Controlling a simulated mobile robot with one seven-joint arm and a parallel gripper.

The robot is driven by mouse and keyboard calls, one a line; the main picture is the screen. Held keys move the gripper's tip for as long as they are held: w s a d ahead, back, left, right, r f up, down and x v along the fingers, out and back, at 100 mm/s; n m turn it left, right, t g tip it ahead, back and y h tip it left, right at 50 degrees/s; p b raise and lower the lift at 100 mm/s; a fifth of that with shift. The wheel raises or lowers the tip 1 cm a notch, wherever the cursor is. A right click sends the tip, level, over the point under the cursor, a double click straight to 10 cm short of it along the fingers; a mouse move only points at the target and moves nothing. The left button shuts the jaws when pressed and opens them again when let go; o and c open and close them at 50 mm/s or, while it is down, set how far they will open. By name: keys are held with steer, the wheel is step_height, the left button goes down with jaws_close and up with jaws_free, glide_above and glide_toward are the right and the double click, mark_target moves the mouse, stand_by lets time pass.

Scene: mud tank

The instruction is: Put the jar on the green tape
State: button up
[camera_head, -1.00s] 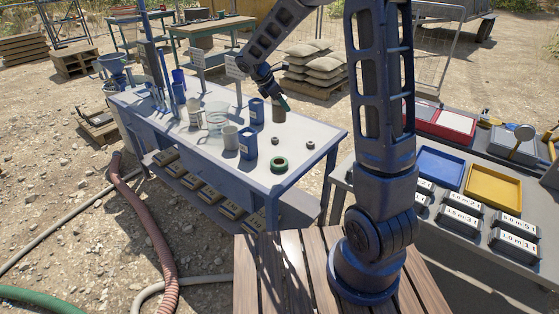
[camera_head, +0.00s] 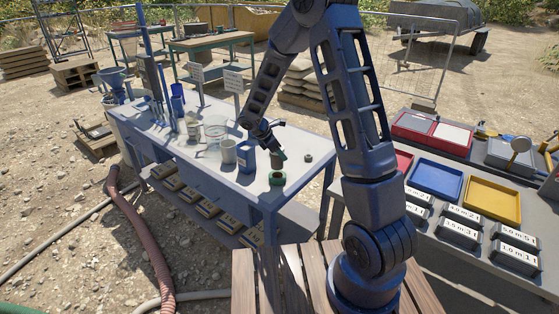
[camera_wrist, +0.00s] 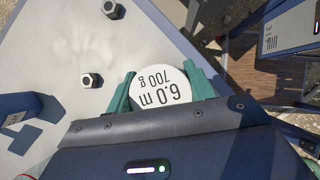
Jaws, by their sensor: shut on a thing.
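The jar (camera_head: 276,164) is brownish in the head view, upright, in my gripper (camera_head: 279,156) at the near end of the blue-framed table. In the wrist view its round white top (camera_wrist: 163,90) reads "6.0 m 700 g", between the green fingers of my gripper (camera_wrist: 165,88). The green tape (camera_head: 277,178) is a ring lying on the table directly below the jar in the head view. I cannot tell whether the jar touches it. The tape is hidden in the wrist view.
A blue container (camera_head: 247,159), a pale cup (camera_head: 228,151) and a clear glass vessel (camera_head: 215,130) stand left of the jar. A hex nut (camera_head: 308,158) lies to its right; two nuts (camera_wrist: 92,80) show in the wrist view. Table edges are close by.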

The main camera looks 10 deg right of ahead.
mark_target(279, 160)
steer(key=shift+f, duration=1.95)
steer(key=shift+f, duration=0.15)
steer(key=o, duration=1.5)
